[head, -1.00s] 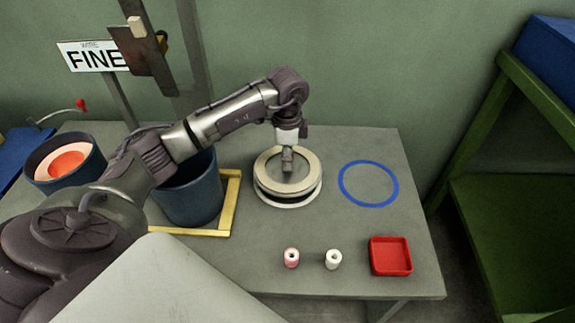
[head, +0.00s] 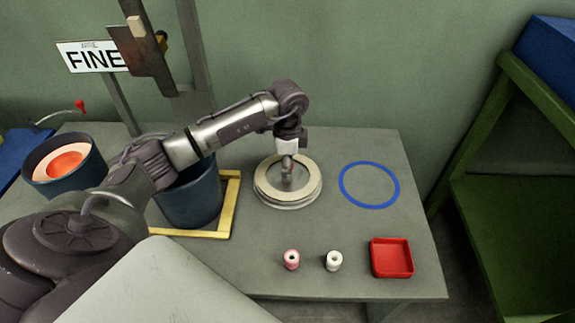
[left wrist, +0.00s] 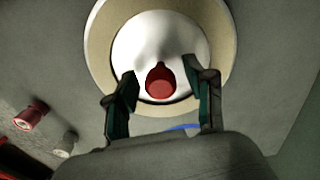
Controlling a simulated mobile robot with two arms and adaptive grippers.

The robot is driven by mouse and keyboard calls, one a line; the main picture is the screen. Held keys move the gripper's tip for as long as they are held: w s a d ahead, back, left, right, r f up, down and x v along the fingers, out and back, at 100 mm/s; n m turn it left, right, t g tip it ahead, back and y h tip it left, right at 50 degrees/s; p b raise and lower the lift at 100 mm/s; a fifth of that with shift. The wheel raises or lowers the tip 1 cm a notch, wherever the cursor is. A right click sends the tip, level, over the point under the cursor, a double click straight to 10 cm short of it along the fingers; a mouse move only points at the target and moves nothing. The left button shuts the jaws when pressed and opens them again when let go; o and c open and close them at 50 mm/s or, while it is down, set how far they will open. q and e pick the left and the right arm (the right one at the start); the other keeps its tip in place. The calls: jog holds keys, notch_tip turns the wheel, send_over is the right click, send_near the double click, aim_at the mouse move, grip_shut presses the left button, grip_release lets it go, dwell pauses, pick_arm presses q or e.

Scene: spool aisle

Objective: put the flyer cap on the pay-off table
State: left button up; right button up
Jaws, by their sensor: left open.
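The round cream-rimmed piece, which I take for the flyer cap (head: 262,183), lies flat on the grey table top, which I take for the pay-off table (head: 330,225). In the left wrist view its cream rim (left wrist: 226,62) surrounds a white middle with a red knob (left wrist: 160,84). My left gripper (head: 287,179) is over its centre. In the left wrist view the open fingers (left wrist: 160,75) stand on either side of the knob, with visible gaps. What lies under the cap is mostly hidden. My right gripper is not in view.
A blue ring (head: 343,197) lies to the right. A pink spool (head: 291,260), a white spool (head: 333,261) and a red tray (head: 391,258) are along the front. A blue bin (head: 192,200) in a yellow frame (head: 231,205) stands left. A green rack (head: 490,150) is at right.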

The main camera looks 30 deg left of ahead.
pick_arm(q)
notch_tip(320, 180, up, 4)
jog(key=shift+f+p, duration=0.1)
jog(key=shift+p, duration=0.45)
notch_tip(320, 180, up, 6)
jog(key=shift+f+p, duration=0.25)
jog(key=shift+p, duration=0.35)
jog(key=shift+r, duration=1.55)
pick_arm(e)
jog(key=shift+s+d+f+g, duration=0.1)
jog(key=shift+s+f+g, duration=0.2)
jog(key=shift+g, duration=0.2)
